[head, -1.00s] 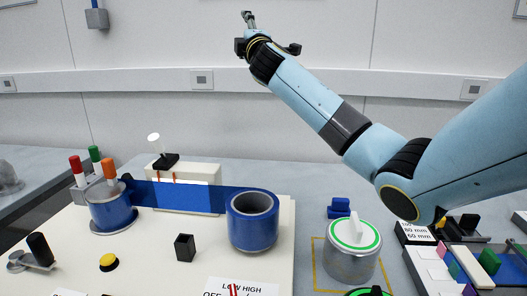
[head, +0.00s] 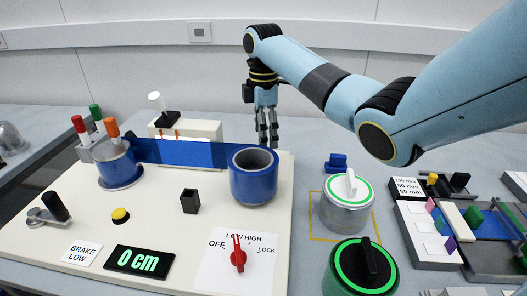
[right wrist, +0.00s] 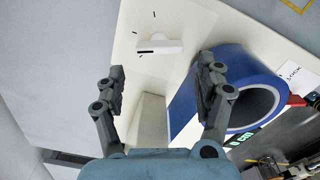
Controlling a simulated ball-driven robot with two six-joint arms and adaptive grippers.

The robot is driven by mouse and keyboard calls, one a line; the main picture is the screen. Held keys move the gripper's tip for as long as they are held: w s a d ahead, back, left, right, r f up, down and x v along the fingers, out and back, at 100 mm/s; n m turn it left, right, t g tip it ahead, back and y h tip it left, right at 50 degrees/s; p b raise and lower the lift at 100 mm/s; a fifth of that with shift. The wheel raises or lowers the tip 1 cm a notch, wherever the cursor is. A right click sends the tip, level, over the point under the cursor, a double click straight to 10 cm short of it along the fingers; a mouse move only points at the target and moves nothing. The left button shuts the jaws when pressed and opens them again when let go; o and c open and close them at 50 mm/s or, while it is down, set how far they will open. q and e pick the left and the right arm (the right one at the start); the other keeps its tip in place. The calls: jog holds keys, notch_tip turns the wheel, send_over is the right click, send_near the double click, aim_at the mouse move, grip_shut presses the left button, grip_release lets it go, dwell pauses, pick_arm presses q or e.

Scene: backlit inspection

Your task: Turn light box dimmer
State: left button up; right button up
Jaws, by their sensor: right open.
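A white bar-shaped knob (right wrist: 160,46) with black tick marks around it, which looks like the dimmer, sits on the white board in the right wrist view. In the head view I cannot make it out; the blue roll and my right gripper are near that place. The light box (head: 207,130) is a white box behind the blue film strip. My right gripper (head: 268,137) points down behind the blue roll, at the board's back right. In the right wrist view, its open, empty fingers (right wrist: 160,82) frame the knob, apart from it. My left gripper is not in view.
The blue film roll (head: 254,177) stands close to my right gripper. A red selector (head: 238,255), a yellow button (head: 120,215) and a "0 cm" display (head: 138,262) are on the board (head: 150,228). Cans (head: 347,215) and a sample tray (head: 430,250) stand at right.

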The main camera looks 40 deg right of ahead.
notch_tip(320, 180, down, 6)
jog(key=shift+f, duration=0.2)
jog(key=c, duration=0.9)
jog(key=shift+r+m+p, duration=0.25)
jog(key=shift+m+p, duration=1.15)
jog(key=shift+p, duration=0.05)
jog(key=m+p, duration=0.1)
jog(key=m, duration=0.1)
jog(key=m+p, duration=0.2)
jog(key=shift+w+d+m, duration=0.15)
jog(key=shift+m, duration=0.15)
jog(key=m+p, duration=0.2)
jog(key=m, duration=0.2)
jog(key=shift+m, duration=0.3)
jog(key=shift+d+f+m+p, duration=0.1)
jog(key=shift+m+p, duration=0.6)
jog(key=shift+m, duration=1.5)
jog(key=shift+w, duration=0.1)
